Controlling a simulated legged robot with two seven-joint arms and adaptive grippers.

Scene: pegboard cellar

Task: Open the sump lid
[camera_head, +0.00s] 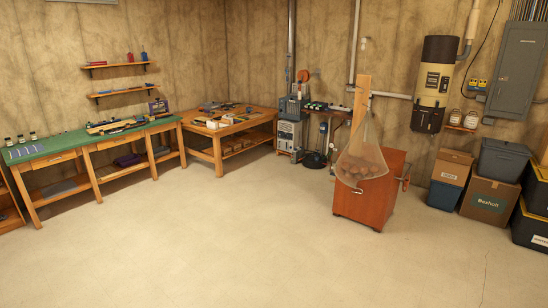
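I cannot make out a sump lid for certain. A small dark round object (314,160) sits on the floor at the back, beside the grey machine, with a dark upright part rising from it. It is too small to tell what it is or whether it has a lid. Neither of my grippers is in view.
An orange-brown wooden cabinet (372,205) with a net bag (361,160) stands right of centre. A green-topped workbench (60,146) and a wooden table (235,124) line the left and back. Cardboard boxes (488,203) and bins stand right. The floor (240,240) in front is clear.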

